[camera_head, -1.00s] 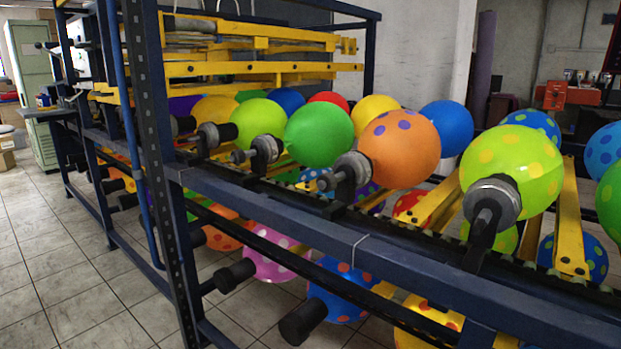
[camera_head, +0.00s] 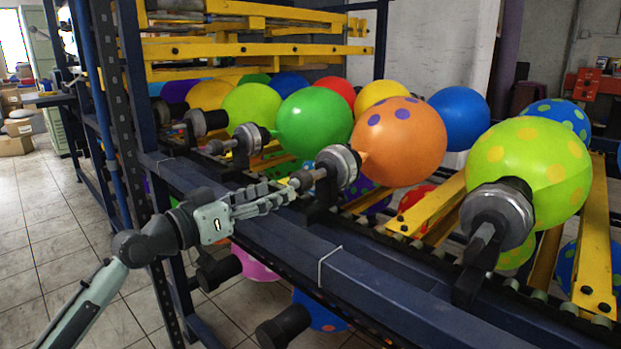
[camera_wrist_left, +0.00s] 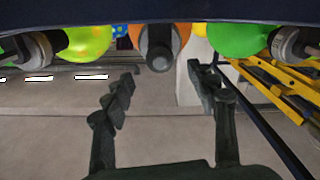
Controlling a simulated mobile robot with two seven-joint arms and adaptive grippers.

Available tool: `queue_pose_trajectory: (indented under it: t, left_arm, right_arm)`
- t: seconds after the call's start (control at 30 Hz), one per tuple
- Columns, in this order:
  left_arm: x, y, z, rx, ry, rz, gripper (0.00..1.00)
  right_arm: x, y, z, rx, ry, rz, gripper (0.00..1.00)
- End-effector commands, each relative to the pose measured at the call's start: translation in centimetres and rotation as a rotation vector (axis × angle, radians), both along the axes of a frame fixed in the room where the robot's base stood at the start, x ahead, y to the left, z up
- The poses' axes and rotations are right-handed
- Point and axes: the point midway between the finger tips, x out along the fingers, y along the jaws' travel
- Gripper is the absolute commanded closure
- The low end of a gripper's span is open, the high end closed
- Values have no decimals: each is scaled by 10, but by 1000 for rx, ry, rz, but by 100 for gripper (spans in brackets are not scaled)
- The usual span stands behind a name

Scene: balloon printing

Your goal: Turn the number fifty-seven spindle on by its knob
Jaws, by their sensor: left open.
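A dark spindle with a grey metal collar (camera_head: 341,168) carries an orange balloon with purple dots (camera_head: 400,140). Its knob (camera_head: 303,181) points toward the front of the rack. My left gripper (camera_head: 279,194) is open and empty, its fingertips close to this knob. In the left wrist view the knob (camera_wrist_left: 160,58) shows just past and between the spread fingertips (camera_wrist_left: 160,76). I cannot tell whether they touch. I can read no number on any spindle, so which one is fifty-seven is not visible. My right gripper is not in view.
A neighbouring spindle (camera_head: 497,212) holds a lime balloon with yellow dots (camera_head: 530,172). Another spindle (camera_head: 247,144) with a green balloon (camera_head: 313,124) stands on the left. The dark blue front beam (camera_head: 380,285) runs below the knobs. Tiled floor is free at left.

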Motion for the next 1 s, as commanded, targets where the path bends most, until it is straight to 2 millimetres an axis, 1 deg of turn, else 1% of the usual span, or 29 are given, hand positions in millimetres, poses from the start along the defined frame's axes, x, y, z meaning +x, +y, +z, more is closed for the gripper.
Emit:
queue_pose_trajectory:
  t: [0.17, 0.4, 0.5, 0.63, 0.87, 0.9, 1.0]
  left_arm:
    - [14, -15, 2, -3, 0, -2, 42]
    - [41, -42, 1, -2, 2, -1, 42]
    - [49, -49, 0, -1, 1, 0, 42]
    - [54, -54, 0, 1, 1, 0, 42]
    - [54, -54, -1, 1, 1, 1, 42]
    - [54, -54, -1, 1, 1, 1, 45]
    - [54, -54, -1, 1, 1, 1, 57]
  right_arm:
    - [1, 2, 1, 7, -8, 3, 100]
    - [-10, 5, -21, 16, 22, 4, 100]
    - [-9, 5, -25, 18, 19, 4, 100]
    - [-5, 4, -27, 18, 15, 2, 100]
    - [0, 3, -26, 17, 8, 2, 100]
    - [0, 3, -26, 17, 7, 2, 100]
    - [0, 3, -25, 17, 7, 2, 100]
